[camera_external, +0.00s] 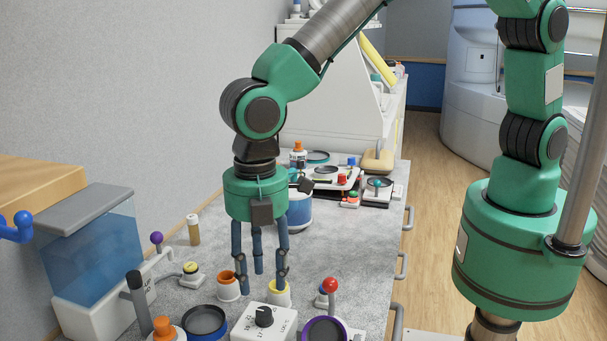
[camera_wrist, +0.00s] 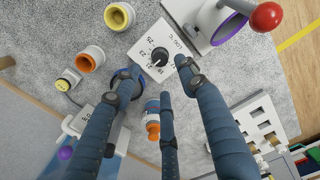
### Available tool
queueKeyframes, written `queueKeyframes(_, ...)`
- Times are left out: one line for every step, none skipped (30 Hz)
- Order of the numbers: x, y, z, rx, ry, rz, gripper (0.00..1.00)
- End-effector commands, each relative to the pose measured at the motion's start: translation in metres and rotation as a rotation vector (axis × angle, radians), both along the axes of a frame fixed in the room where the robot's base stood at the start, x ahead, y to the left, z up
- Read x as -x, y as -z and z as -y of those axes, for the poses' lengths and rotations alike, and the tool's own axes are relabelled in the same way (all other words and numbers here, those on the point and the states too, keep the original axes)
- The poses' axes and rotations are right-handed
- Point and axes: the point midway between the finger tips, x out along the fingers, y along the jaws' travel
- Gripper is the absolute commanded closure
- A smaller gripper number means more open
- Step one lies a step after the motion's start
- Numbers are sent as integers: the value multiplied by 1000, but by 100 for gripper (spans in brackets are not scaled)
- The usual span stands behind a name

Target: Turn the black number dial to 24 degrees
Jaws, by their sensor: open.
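The black number dial (camera_external: 264,316) is a round knob on a white box (camera_external: 251,329) at the front of the grey counter. In the wrist view the dial (camera_wrist: 160,57) sits on the white box's face (camera_wrist: 178,37), with printed numbers including 19, 21, 23 and 25 around part of it. I cannot tell which number it points at. My gripper (camera_external: 261,282) has three blue-grey fingers hanging down, spread open and empty. It is above the counter, behind the dial in the external view. In the wrist view the fingertips (camera_wrist: 158,86) appear close to the dial; no contact is clear.
A yellow-rimmed cup (camera_external: 279,292) and an orange-rimmed cup (camera_external: 228,287) stand behind the box. A black-topped round item (camera_external: 205,321) and blue tank (camera_external: 95,255) are left.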

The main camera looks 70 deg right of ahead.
Motion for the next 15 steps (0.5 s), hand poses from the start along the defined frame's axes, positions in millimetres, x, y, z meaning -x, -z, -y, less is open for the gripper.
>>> queueKeyframes(1, 10, 1, 2, 0, -2, 58)
queueKeyframes(1, 15, 1, 2, 0, -2, 58)
queueKeyframes(1, 22, 1, 2, 0, -2, 58)
queueKeyframes(1, 27, 1, 2, 0, -2, 58)
queueKeyframes(1, 32, 1, 2, 0, -2, 58)
queueKeyframes(1, 38, 1, 3, 0, -3, 58)
queueKeyframes(1, 43, 0, 2, 0, -2, 58)
queueKeyframes(0, 47, 0, 1, 0, -2, 58)
queueKeyframes(0, 52, 0, 1, 0, -1, 58)
queueKeyframes(0, 56, 0, 1, 0, -2, 58)
queueKeyframes(0, 59, 0, 1, 0, -1, 58)
queueKeyframes(0, 64, 0, 1, 0, -1, 58)
queueKeyframes(0, 67, 0, 1, 0, -1, 58)
queueKeyframes(0, 70, 0, 1, 0, -1, 58)
queueKeyframes(0, 73, 0, 1, 0, -1, 58)
